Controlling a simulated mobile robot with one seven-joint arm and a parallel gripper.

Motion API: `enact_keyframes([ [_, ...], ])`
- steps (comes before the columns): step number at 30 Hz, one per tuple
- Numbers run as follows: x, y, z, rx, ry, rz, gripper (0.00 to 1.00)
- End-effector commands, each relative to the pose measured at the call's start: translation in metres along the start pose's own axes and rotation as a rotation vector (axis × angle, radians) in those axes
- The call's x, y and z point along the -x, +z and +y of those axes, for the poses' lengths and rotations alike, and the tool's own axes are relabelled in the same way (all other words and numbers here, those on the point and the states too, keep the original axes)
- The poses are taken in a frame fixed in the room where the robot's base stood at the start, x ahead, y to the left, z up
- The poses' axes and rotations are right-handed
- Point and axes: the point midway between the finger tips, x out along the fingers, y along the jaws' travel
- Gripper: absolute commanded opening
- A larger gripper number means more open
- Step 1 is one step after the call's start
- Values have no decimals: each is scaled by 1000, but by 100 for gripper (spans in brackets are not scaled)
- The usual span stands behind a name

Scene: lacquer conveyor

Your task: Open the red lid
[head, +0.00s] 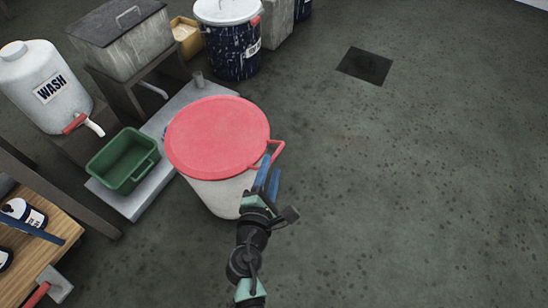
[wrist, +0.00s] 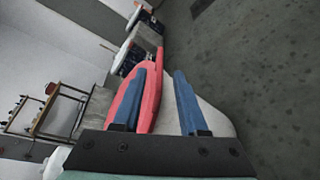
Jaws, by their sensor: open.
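The red lid (head: 215,132) lies flat on a round whitish bin (head: 222,197) and covers its top. A red loop handle (head: 277,153) sticks out from the lid's right edge. My gripper (head: 270,166), with blue fingers, is at the bin's right side, close to this handle. In the wrist view my gripper (wrist: 160,72) is open. The lid (wrist: 127,98) shows steeply from the side behind the left finger, and a red strip lies between the fingers. I cannot tell whether a finger touches the handle.
A green tub (head: 123,160) sits on a grey slab (head: 135,205) left of the bin. A white WASH tank (head: 40,80), a grey lidded box (head: 125,45) and a dark blue speckled drum (head: 232,55) stand behind. The floor to the right is clear, with a dark drain (head: 365,66).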

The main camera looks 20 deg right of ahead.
Motion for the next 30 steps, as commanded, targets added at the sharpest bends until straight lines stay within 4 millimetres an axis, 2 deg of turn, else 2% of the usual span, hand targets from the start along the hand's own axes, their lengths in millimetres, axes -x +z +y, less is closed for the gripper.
enact_keyframes([
  [3, -22, 0, -1, 0, 2, -2, 42],
  [9, -44, -1, -1, 0, 1, -1, 42],
  [21, -50, 0, 0, -1, -1, 0, 42],
  [22, -50, 0, 0, -1, -1, 0, 40],
  [28, -50, 0, 0, -1, 0, 0, 4],
  [29, -50, 0, 0, -1, 0, 0, 0],
  [30, -50, 0, 0, -1, 0, 0, 0],
])
